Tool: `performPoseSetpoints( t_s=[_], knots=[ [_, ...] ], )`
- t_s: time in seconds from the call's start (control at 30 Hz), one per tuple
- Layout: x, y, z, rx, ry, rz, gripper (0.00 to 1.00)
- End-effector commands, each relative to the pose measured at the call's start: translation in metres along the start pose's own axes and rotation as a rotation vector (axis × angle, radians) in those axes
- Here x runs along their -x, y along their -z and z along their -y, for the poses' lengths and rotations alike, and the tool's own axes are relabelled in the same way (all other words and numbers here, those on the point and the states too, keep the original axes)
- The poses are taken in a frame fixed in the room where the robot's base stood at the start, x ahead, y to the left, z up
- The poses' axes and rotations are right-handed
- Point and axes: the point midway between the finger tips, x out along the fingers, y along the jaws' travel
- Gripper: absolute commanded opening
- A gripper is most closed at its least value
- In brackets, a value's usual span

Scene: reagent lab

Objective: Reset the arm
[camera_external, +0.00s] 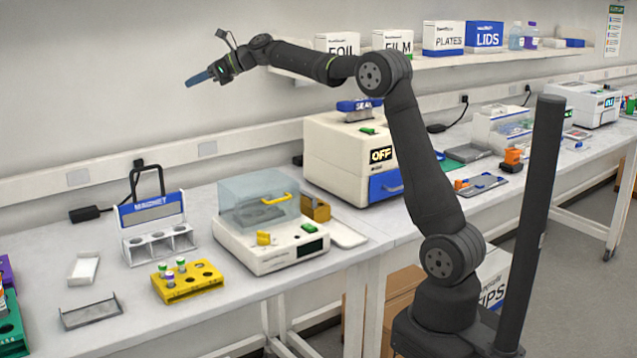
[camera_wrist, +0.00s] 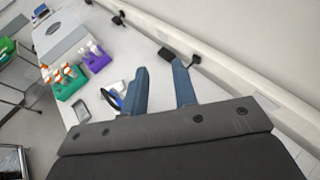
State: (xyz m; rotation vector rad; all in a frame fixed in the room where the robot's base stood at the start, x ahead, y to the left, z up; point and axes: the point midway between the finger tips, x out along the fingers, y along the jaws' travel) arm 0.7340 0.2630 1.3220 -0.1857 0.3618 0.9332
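My gripper (camera_external: 198,78) is raised high above the left part of the bench in the external view, well clear of everything on it. Its blue fingers point left and slightly down. In the wrist view my gripper (camera_wrist: 161,90) shows two blue fingers spread apart with an empty gap between them, so it is open and holds nothing. My arm rises from its base at the front of the bench and bends over to the left.
Below stand a magnet rack (camera_external: 153,222), a yellow tube rack (camera_external: 187,283) and a device with a clear lid (camera_external: 258,197). A white sealer (camera_external: 340,160) reads OFF. A shelf (camera_external: 440,62) with boxes runs behind my arm. A dark pole (camera_external: 536,220) stands right.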

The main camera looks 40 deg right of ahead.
Motion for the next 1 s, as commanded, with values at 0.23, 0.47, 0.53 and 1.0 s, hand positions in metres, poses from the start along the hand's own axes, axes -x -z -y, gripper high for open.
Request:
performPoseSetpoints(
  t_s=[0.23, 0.47, 0.53, 1.0],
  knots=[
    [0.040, -0.004, 0.024, -0.010, 0.027, 0.001, 0.26],
    [0.058, -0.005, 0.034, -0.015, 0.038, 0.000, 0.26],
    [0.060, -0.006, 0.035, -0.016, 0.039, 0.000, 0.26],
    [0.054, -0.005, 0.031, -0.015, 0.034, -0.001, 0.26]
  ],
)
